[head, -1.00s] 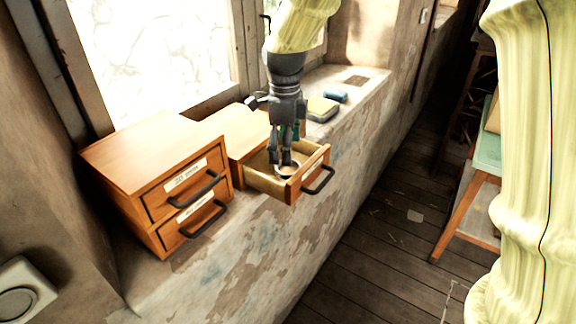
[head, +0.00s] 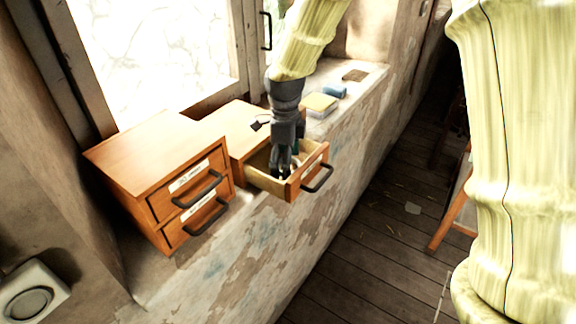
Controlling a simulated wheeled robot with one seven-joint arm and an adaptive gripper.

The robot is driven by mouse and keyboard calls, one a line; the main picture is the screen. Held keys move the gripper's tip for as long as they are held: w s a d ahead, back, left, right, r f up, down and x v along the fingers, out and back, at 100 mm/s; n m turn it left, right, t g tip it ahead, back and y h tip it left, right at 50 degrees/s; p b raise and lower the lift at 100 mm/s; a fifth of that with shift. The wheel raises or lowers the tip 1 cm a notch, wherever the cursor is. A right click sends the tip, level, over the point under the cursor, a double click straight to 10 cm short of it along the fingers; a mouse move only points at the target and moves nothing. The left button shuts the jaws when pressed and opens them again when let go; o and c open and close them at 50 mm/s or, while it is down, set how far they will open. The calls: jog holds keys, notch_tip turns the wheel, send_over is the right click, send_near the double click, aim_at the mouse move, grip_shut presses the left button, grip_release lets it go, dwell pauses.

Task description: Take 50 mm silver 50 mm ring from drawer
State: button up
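The open drawer (head: 309,173) juts from the single low wooden cabinet on the sill. It has a wooden front with a pale label and a dark handle. My gripper (head: 283,173) points down with its fingers inside this drawer, close to its floor and near the front panel. The silver ring is mostly hidden behind the fingers, and I cannot make it out clearly. I cannot tell whether the fingers are around it, touching it or shut on it.
A two-drawer wooden cabinet (head: 153,158) stands to the left, both drawers shut, with dark handles. A window is at the back.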

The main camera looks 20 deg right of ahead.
jog(key=c, duration=1)
jog(key=shift+w+r, duration=0.1)
jog(key=shift+r, duration=0.05)
